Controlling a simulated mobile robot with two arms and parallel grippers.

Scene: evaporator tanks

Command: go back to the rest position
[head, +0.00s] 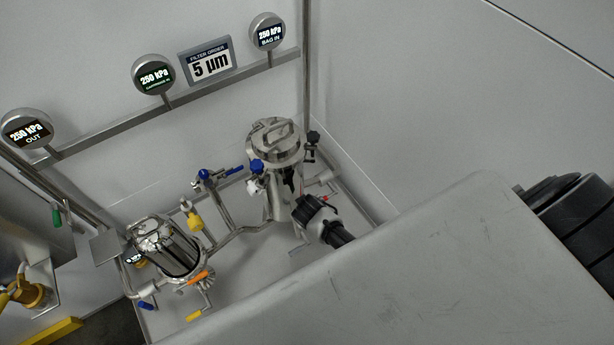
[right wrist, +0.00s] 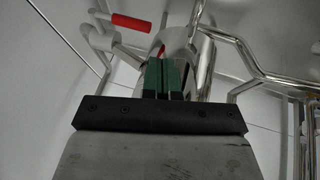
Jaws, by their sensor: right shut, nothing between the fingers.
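My right gripper (right wrist: 162,78) shows in the right wrist view as two green fingers pressed together with nothing between them. Just beyond its fingertips is a shiny rounded metal body with steel pipes around it. I cannot tell whether the fingers touch it. In the head view the right fingertips cannot be made out. A black jointed part, which may be my right wrist, shows beside the lidded steel vessel (head: 276,142). My left gripper is not in view.
A red handle (right wrist: 132,22) is close to the right gripper's upper left. Gauges and a filter sign (head: 207,63) are on a wall rail. A large grey surface blocks the lower right.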

